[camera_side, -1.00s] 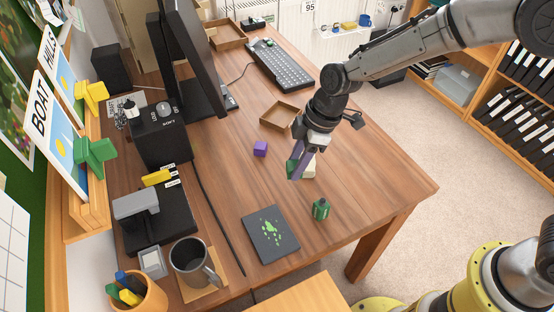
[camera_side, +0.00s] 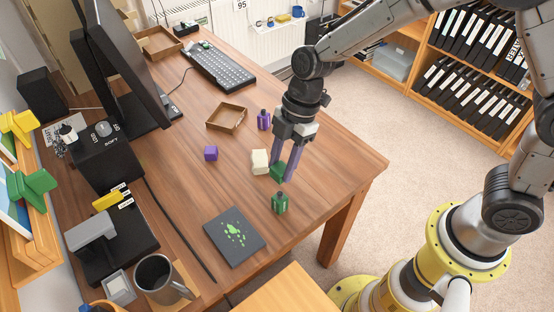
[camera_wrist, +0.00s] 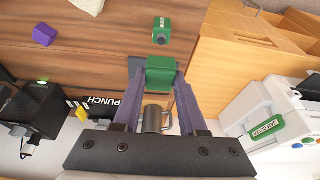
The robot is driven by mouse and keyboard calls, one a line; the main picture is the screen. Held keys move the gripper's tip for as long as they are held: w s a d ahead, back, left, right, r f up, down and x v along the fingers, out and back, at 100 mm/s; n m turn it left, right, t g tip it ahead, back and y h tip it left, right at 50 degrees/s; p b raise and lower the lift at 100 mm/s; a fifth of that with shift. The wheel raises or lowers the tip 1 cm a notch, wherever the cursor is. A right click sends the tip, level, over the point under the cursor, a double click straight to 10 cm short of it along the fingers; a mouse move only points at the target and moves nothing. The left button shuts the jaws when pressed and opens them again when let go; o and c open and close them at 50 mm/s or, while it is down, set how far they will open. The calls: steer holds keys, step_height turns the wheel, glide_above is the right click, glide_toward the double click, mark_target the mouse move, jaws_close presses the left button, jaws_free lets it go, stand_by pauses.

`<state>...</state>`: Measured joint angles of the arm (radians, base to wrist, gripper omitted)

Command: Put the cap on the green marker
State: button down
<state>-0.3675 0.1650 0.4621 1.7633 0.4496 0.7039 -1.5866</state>
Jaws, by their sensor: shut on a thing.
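The green marker (camera_side: 280,203) stands upright on the desk, with a narrower, darker tip on top. It also shows in the wrist view (camera_wrist: 162,30), ahead of my fingertips. My gripper (camera_side: 282,170) is shut on a green block-shaped cap (camera_side: 277,172), which sits between the purple-grey fingers in the wrist view (camera_wrist: 160,66). In the side view the cap appears just above the marker's tip, a little to its left. The cap and marker look apart; the exact height gap is hard to tell. The right finger partly covers the cap.
A cream block (camera_side: 260,161) is close left of my gripper. A purple block (camera_side: 211,153), a purple marker (camera_side: 264,119) and an open brown tray (camera_side: 226,117) are farther back. A dark pad (camera_side: 234,237) and a mug (camera_side: 156,274) lie toward the front. Desk right of the marker is clear.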

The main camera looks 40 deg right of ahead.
steer(key=shift+f, duration=2.9)
steer(key=shift+f, duration=0.15)
jaws_free()
stand_by(0.5)
steer(key=shift+r, duration=3.5)
steer(key=shift+c, duration=0.3)
jaws_close()
